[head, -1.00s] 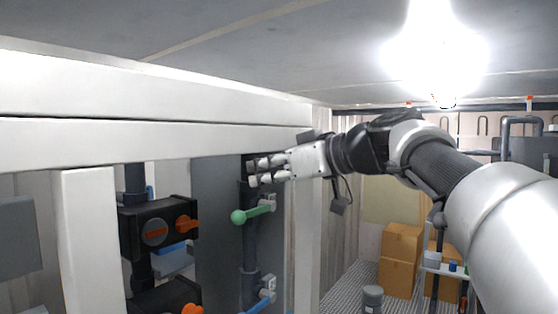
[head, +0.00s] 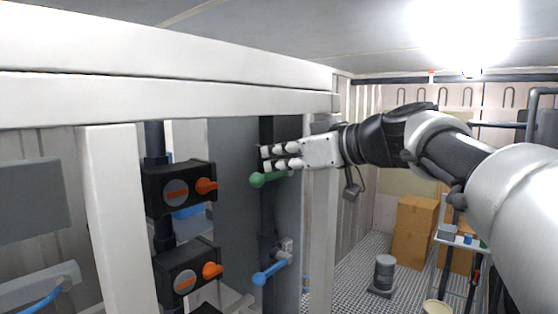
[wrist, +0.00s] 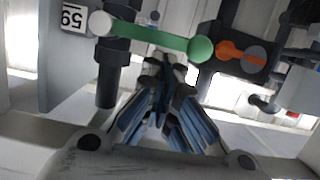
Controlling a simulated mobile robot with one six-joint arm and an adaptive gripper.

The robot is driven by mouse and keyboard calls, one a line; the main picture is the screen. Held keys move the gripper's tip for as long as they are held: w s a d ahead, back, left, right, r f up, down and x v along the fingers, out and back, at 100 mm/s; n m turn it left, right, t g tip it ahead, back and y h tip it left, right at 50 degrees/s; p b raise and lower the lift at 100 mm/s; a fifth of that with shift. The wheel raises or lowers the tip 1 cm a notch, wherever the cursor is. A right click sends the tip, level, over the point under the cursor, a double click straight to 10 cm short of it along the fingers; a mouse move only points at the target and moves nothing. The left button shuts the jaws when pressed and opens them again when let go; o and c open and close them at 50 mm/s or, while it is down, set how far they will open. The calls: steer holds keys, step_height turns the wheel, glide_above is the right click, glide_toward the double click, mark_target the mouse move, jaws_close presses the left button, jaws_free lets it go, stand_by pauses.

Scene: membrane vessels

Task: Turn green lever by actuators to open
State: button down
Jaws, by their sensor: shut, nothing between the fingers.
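The green lever (head: 257,180) sticks out from a dark vertical pipe, with its ball end to the left in the head view. In the wrist view the green lever (wrist: 160,40) runs across the top, its ball end at the right and its pale pivot at the left. My gripper (head: 268,158) is shut and empty, just above the lever in the head view, covering part of it. In the wrist view the fingertips of my gripper (wrist: 165,62) sit close to the middle of the lever; I cannot tell whether they touch it.
A blue lever (head: 270,272) is lower on the same pipe. A white beam (head: 170,100) crosses above. Boxes (head: 413,232) and a grey canister (head: 384,272) stand right on the floor.

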mark_target(267, 179)
steer(key=shift+s+a+f+n+b, duration=0.15)
steer(key=shift+f+n+b, duration=0.25)
steer(key=shift+b, duration=0.65)
steer(key=shift+f, duration=0.1)
steer(key=f+n+b, duration=0.1)
steer(key=b, duration=0.2)
steer(key=f+b, duration=0.1)
steer(key=b, duration=0.1)
steer(key=f+n+t+b, duration=0.1)
steer(key=b, duration=0.2)
steer(key=shift+s+a+n+h+b, duration=0.2)
steer(key=shift+s+n+h+b, duration=0.1)
steer(key=shift+h+b, duration=0.1)
steer(key=w+d+f+n+t+b, duration=0.2)
steer(key=f+n+b, duration=0.5)
steer(key=b, duration=1.2)
steer(key=shift+w+d+n+t, duration=0.2)
steer(key=shift+w+n+t, duration=0.5)
steer(key=shift+n, duration=1)
steer(key=shift+s, duration=0.15)
